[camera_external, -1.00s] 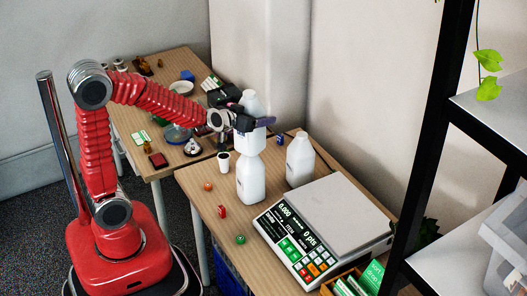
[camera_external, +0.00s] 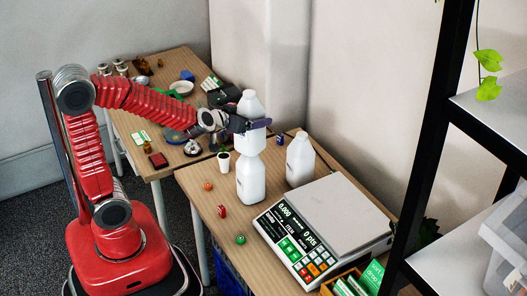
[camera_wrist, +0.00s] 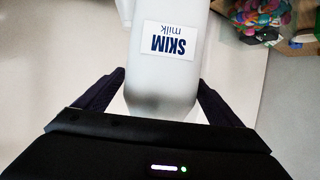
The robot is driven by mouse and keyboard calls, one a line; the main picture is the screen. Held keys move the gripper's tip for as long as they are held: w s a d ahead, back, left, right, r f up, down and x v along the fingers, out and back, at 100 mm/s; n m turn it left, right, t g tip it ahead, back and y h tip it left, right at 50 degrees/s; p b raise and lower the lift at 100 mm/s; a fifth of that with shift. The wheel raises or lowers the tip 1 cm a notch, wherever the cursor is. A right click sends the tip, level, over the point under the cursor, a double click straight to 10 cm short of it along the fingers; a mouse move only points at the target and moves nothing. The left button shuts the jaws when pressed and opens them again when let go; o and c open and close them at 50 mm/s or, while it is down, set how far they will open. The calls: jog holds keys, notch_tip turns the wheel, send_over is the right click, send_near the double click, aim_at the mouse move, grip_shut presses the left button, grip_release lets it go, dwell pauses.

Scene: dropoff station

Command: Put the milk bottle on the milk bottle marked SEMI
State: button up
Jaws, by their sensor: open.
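One white milk bottle (camera_external: 249,141) stands upright on top of another white milk bottle (camera_external: 251,183) on the near table. The lower bottle's label is not readable. My gripper (camera_external: 258,124) is at the upper bottle, its jaws open with the fingers on either side of it. In the wrist view, the bottle between my fingers (camera_wrist: 160,100) bears a label reading SKIM milk (camera_wrist: 167,40). A third white bottle (camera_external: 300,162) stands on the table to the right; its label is not readable.
A scale (camera_external: 325,225) fills the right of the near table (camera_external: 215,222). A white cup (camera_external: 223,162), an orange ball (camera_external: 207,186) and small red and green items lie left of the bottles. A black shelf frame (camera_external: 433,130) stands at right. The far table is cluttered.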

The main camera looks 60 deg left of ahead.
jog(key=v, duration=0.8)
jog(key=shift+s, duration=0.15)
dwell(0.5)
jog(key=shift+d, duration=0.1)
jog(key=s+d+r+g+h, duration=0.1)
jog(key=s+d+h, duration=0.1)
jog(key=d+h, duration=0.35)
jog(key=s+d+h, duration=0.3)
jog(key=d, duration=0.6)
jog(key=s+a+f+m+g+y, duration=0.1)
jog(key=s+a+f+m+g, duration=0.1)
jog(key=s, duration=0.4)
jog(key=s+a+f+m+g+y, duration=0.2)
jog(key=s+a+f+g, duration=0.1)
jog(key=s+a, duration=0.4)
jog(key=shift+f+m+g, duration=0.15)
jog(key=shift+m+g, duration=0.15)
jog(key=shift+g, duration=0.1)
jog(key=shift+s+y, duration=0.1)
jog(key=shift+y, duration=0.15)
dwell(3.0)
